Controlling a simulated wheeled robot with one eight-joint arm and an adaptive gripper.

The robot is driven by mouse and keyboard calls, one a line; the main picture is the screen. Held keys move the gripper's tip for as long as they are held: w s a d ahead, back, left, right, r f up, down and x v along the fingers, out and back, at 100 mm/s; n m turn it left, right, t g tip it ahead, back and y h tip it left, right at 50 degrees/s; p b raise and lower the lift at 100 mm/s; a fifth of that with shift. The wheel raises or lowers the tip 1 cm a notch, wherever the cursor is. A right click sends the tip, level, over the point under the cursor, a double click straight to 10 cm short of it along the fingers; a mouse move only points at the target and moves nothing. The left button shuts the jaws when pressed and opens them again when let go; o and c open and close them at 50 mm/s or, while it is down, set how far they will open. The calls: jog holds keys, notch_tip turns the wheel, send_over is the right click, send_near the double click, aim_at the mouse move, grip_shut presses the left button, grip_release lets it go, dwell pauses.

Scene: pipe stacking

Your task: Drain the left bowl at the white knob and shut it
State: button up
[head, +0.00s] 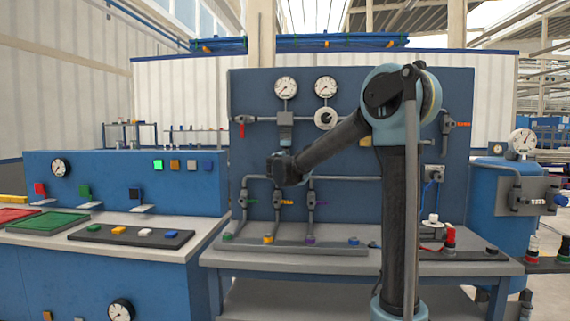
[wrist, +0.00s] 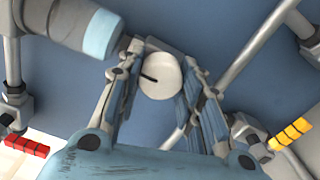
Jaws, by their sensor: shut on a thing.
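The left bowl (head: 285,134) is a small grey-blue cylinder under the left round gauge on the blue panel. My gripper (head: 281,160) is just below it in the head view, dark and small, with its fingers hard to make out. In the wrist view my gripper (wrist: 158,82) has its two fingers on either side of the white knob (wrist: 160,76) and is shut on it. The knob shows a round face with a short black mark pointing left. In the head view the knob is hidden by my gripper.
A grey cylinder with a light-blue end (wrist: 85,25) lies close to the upper left of my fingers. A red handle (wrist: 27,146) and a yellow handle (wrist: 290,133) are at the lower corners. Pipes cross the panel (head: 345,205), and a white round fitting (head: 326,118) sits to the right.

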jog(key=shift+f, duration=0.1)
dwell(0.4)
jog(key=o, duration=1.1)
jog(key=shift+c, duration=0.2)
jog(key=s, duration=1.1)
jog(key=shift+s+a, duration=0.2)
jog(key=shift+s, duration=0.2)
